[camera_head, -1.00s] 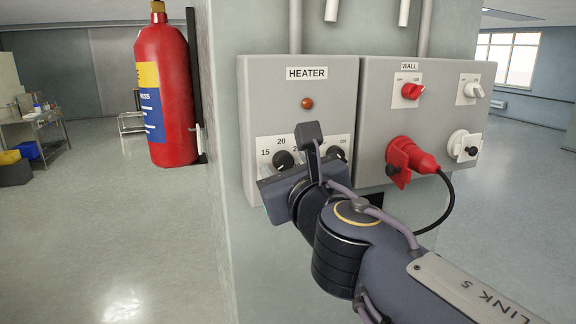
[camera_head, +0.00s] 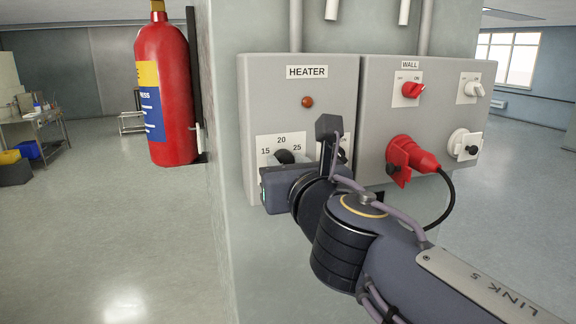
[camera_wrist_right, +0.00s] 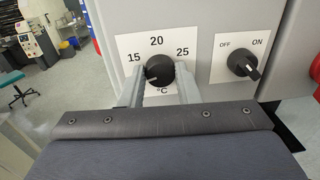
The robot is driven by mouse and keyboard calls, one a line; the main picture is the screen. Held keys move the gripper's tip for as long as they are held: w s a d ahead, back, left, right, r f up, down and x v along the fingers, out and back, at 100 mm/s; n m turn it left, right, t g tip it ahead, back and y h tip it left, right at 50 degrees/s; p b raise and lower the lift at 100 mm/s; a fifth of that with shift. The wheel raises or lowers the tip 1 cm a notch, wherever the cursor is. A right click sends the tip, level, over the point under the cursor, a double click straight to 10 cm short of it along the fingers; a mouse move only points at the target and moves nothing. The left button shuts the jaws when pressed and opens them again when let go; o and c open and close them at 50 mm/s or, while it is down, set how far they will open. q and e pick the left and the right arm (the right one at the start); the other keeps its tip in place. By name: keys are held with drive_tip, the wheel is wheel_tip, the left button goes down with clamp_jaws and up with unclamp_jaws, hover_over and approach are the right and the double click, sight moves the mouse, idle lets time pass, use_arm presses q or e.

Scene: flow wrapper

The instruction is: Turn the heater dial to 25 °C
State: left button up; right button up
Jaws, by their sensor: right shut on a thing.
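The heater dial is a round black knob (camera_wrist_right: 159,72) on a white plate marked 15, 20 and 25 °C. In the right wrist view a small pale mark shows on its lower left side; I cannot tell for sure which value it points at. My right gripper (camera_wrist_right: 161,82) has one grey finger on each side of the knob and is shut on it. In the head view the dial (camera_head: 284,156) shows only its top above my right gripper (camera_head: 283,166). My left gripper is not in view.
The heater box (camera_head: 258,110) has an orange lamp (camera_head: 307,102) and an on/off switch (camera_wrist_right: 243,64) right of the dial. The wall box (camera_head: 436,115) beside it carries a red plug (camera_head: 411,158) with a hanging black cable. A fire extinguisher (camera_head: 166,95) hangs at left.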

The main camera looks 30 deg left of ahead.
drive_tip(key=m, duration=0.4)
drive_tip(key=shift+m+b, duration=0.3)
drive_tip(key=m+b, duration=0.1)
drive_tip(key=m, duration=0.2)
drive_tip(key=shift+w+d+m+g, duration=0.1)
drive_tip(key=shift+m+g, duration=0.2)
drive_tip(key=shift+f+m+g+y+b, duration=0.2)
drive_tip(key=shift+m+b, duration=1.4)
drive_tip(key=shift+m, duration=2.25)
drive_tip(key=shift+f+m+g+y+b, duration=0.25)
drive_tip(key=shift+m+b, duration=1.4)
drive_tip(key=shift+m, duration=2.25)
drive_tip(key=shift+r+m+g+y+b, duration=0.1)
drive_tip(key=shift+m+y+b, duration=0.25)
drive_tip(key=shift+m+b, duration=2.4)
drive_tip(key=shift+m+p, duration=1.1)
drive_tip(key=shift+m, duration=0.1)
drive_tip(key=o, duration=1)
drive_tip(key=shift+r, duration=0.15)
drive_tip(key=shift+d, duration=0.1)
